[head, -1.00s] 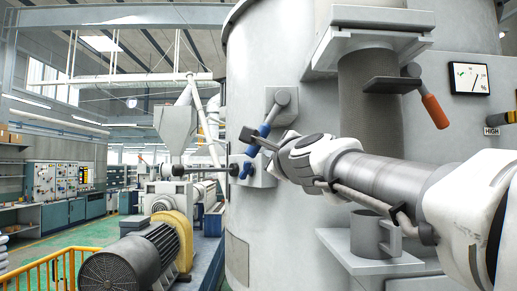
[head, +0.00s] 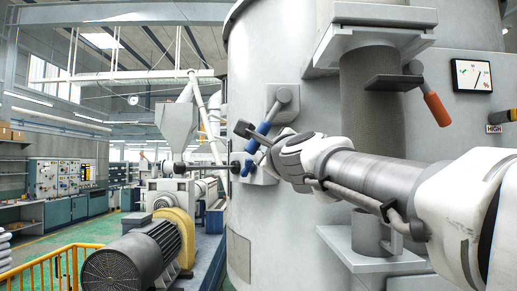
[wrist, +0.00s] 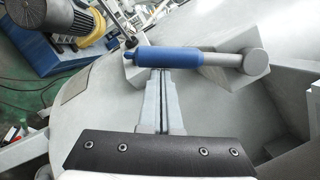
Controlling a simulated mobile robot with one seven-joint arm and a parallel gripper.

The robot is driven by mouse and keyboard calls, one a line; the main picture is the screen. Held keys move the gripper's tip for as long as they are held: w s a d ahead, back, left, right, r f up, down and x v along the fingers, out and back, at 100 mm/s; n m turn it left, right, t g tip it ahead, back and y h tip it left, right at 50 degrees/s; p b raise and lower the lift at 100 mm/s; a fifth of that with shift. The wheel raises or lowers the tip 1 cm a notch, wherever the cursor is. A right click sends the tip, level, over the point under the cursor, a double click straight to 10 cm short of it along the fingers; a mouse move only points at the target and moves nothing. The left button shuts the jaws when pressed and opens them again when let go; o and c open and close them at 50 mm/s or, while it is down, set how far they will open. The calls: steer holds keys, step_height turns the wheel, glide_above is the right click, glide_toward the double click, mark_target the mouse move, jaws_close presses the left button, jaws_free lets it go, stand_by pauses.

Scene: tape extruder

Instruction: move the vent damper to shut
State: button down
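The lever I take to be the vent damper has a blue handle (head: 258,136) on a grey arm, joined to a round pivot (head: 284,96) on the pale vessel wall. In the head view the handle slants down to the left. In the wrist view the blue handle (wrist: 170,58) lies across the picture, with its grey pivot (wrist: 252,62) at right. My gripper (wrist: 163,74) has its two fingers close together, with only a thin gap, and its tips reach the handle's near edge. They look side by side along the handle, not around it; I cannot tell whether they touch it.
An orange-handled lever (head: 436,108) is at right beside a grey pipe. A shelf (head: 370,258) juts out below my arm. A motor (head: 130,258) stands at lower left.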

steer(key=shift+a+r+m, duration=0.2)
steer(key=shift+a+m, duration=0.25)
steer(key=shift+a+r+m, duration=0.2)
steer(key=shift+a+m, duration=0.25)
steer(key=a+r+m+t+h+p, duration=0.1)
steer(key=a+r+m+h, duration=0.3)
steer(key=m, duration=0.7)
steer(key=shift+a+r+m+t+p, duration=0.35)
steer(key=shift+a+r, duration=0.7)
steer(key=shift+r, duration=0.7)
steer(key=s+f+b, duration=0.6)
steer(key=s, duration=0.3)
steer(key=shift+s+d+f+b, duration=0.15)
steer(key=shift+s+f+b, duration=0.05)
steer(key=shift+s+b, duration=0.2)
